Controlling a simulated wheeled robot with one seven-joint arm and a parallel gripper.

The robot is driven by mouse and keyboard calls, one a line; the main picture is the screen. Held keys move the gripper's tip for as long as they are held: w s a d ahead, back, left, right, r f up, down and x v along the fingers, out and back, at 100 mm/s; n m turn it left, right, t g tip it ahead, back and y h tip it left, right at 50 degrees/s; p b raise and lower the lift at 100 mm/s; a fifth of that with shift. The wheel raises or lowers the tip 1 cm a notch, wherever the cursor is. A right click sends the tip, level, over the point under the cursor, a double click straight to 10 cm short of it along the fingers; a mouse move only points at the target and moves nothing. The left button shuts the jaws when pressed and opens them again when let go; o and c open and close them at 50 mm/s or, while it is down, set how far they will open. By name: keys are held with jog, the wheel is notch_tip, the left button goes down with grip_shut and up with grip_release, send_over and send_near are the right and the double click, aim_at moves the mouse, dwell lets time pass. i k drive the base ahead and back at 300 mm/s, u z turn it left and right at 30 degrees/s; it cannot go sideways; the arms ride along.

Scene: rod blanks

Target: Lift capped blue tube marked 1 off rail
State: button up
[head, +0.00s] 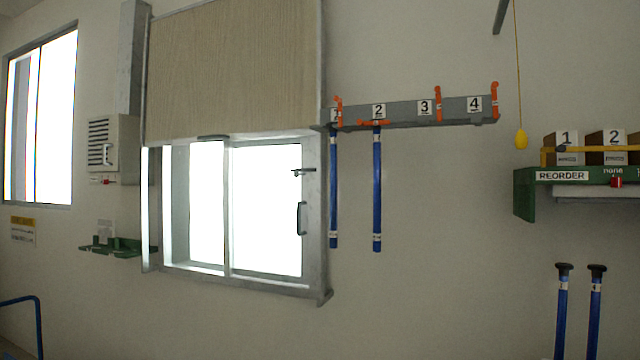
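A grey rail (400,113) on the wall carries number plates 1 to 4 and orange clips. A blue tube (334,190) hangs upright below plate 1, beside the window frame; a second blue tube (377,190) hangs below plate 2. Their tops meet the rail, and I cannot tell whether they are capped. At the lower right stand two blue tubes with black caps, a left one (561,320) and a right one (595,320). Each has a small white label too small to read for certain; their lower ends are cut off. My gripper is not in view.
A green shelf (524,195) marked REORDER holds boxes 1 and 2 behind a yellow bar (600,149). A yellow pull (521,139) hangs on a cord. The bright window (265,210) has a half-lowered shutter (230,65).

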aim_at(333, 131)
jog(key=u, duration=0.55)
jog(key=i, duration=1.35)
jog(key=z, duration=0.3)
